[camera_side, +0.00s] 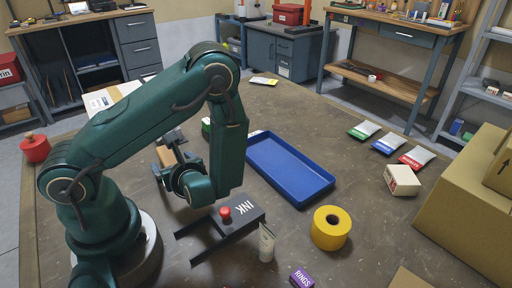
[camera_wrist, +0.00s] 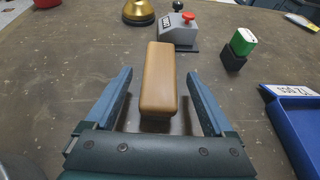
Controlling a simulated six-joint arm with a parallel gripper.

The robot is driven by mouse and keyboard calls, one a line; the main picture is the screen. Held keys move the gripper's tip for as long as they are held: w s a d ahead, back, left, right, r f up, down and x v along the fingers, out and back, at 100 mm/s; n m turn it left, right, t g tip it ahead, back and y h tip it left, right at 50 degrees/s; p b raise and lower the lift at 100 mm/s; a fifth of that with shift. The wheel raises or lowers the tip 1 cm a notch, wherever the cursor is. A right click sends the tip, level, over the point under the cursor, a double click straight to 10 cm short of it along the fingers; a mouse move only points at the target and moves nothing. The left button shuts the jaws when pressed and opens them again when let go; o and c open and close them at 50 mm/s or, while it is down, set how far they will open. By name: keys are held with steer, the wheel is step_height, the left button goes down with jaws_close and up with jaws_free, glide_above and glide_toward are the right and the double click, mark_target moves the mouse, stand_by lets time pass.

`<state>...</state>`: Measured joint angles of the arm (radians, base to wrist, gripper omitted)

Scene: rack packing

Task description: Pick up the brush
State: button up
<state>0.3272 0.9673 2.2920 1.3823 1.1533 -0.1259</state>
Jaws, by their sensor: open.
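A tan wooden block (camera_wrist: 158,80), which looks like the brush's body, lies on the table between my gripper's fingers in the wrist view. No bristles show. My gripper (camera_wrist: 159,82) is open, with one blue-grey finger on each side of the block and a gap visible on both sides. In the side view my gripper (camera_side: 170,152) is low over the table, left of the blue tray, and a tan part of the block (camera_side: 165,157) shows by it. The rest is hidden by the arm.
The blue tray (camera_wrist: 292,125) is at the right in the wrist view. A green-topped stamp (camera_wrist: 238,47), a grey device with a red knob (camera_wrist: 180,30) and a brass bell (camera_wrist: 139,12) stand beyond the block.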

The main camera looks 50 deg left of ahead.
steer(key=shift+x, duration=1.5)
jaws_close()
steer(key=shift+r, duration=0.1)
